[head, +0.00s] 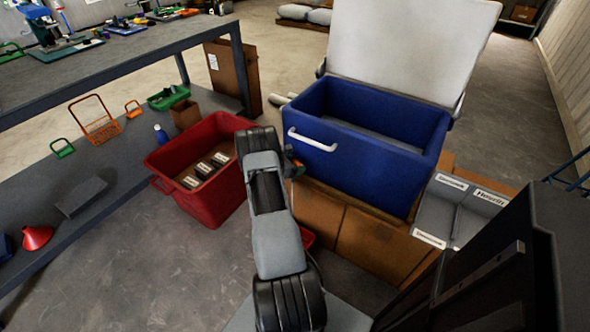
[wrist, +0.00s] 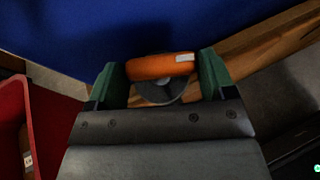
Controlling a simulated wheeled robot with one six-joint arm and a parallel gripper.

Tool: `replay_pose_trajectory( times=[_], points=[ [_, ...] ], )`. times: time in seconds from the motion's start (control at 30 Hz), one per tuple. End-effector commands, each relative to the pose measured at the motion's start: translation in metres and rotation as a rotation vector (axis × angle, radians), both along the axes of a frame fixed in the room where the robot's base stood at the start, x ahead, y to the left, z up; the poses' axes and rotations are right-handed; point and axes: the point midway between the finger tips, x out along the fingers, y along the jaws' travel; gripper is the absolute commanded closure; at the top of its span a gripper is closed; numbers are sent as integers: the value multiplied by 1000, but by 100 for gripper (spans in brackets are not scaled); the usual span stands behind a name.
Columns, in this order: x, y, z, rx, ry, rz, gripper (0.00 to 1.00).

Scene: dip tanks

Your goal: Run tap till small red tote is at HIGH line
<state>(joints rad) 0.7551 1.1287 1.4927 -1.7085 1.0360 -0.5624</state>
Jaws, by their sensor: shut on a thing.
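The orange tap handle (wrist: 150,66) sits at the front of the blue tank (head: 365,165), with a round grey part behind it. In the wrist view my gripper (wrist: 162,72) has its green fingers on either side of the handle and is shut on it. In the head view my gripper (head: 293,165) is mostly hidden by my arm at the tank's lower left corner. A small red tote (head: 307,238) barely shows beside my arm, below the tank. Its inside, any HIGH line and any water stream are hidden.
A larger red tote (head: 205,205) with labelled dark boxes stands left of my arm. Grey labelled bins (head: 465,205) stand right. A grey workbench (head: 120,65) is at left; the floor at front left is clear.

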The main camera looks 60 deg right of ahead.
Motion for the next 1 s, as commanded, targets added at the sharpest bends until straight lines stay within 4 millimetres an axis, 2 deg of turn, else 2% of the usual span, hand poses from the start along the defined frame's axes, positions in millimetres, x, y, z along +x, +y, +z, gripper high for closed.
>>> replay_pose_trajectory(
  times=[0.4, 0.93, 0.97, 1.0],
  points=[
    [3, -1, -1, -1, 0, -183, 47],
    [3, -2, 1, -2, 0, -208, 47],
    [3, -2, 1, -2, 0, -208, 23],
    [3, -2, 1, -2, 0, -208, 19]
  ],
)
